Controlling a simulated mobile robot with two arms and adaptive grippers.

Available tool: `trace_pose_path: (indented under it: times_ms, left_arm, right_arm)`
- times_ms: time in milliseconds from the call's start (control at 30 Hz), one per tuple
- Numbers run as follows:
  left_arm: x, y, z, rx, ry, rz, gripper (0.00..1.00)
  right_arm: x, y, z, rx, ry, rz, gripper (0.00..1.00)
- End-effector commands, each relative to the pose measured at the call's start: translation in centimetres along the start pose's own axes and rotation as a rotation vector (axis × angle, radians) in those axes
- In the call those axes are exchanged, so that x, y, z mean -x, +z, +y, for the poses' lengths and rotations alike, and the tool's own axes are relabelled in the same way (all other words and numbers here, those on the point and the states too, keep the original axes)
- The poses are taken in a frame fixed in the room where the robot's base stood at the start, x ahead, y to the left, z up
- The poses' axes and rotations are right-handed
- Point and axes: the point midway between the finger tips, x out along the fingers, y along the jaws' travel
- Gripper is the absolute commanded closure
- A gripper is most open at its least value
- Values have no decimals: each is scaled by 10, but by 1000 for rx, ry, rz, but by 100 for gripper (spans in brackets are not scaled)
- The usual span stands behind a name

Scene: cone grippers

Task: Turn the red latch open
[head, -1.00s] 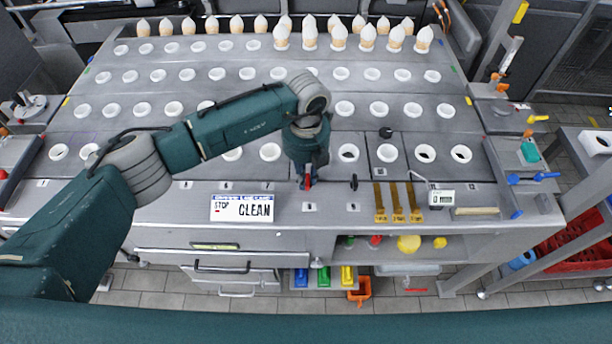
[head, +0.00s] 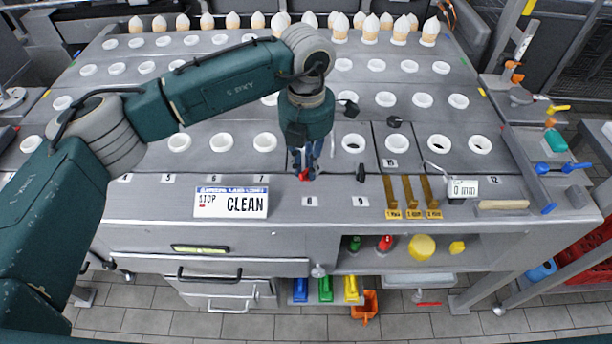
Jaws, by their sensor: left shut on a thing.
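The red latch (head: 304,175) is a small red piece near the front edge of the grey machine top, just above the label 8. My left gripper (head: 305,171) points down at it from above and is shut on it. The fingers hide part of the latch, so its exact angle is hard to tell. A similar black latch (head: 360,173) stands to the right, above the label 9. My right gripper is not in the head view.
A STOP/CLEAN sign (head: 231,202) lies left of the latch. Brass strips (head: 409,196) and a small meter (head: 463,188) lie to the right. White cups (head: 265,142) fill holes behind. A shelf (head: 400,268) below holds small coloured items.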

Motion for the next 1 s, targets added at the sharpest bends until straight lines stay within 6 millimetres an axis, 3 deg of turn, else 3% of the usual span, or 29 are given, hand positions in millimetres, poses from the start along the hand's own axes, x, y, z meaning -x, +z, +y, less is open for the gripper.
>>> trace_pose_path:
  times_ms: [33,400,700,1000]
  left_arm:
    - [-5,1,1,-45,4,-3,100]
    - [-3,2,1,-385,4,-2,100]
    - [-1,3,0,-591,3,-2,100]
    - [1,4,0,-690,4,-2,100]
  right_arm:
    - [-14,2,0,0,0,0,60]
    - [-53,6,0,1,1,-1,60]
    - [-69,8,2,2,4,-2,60]
    - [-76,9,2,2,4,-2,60]
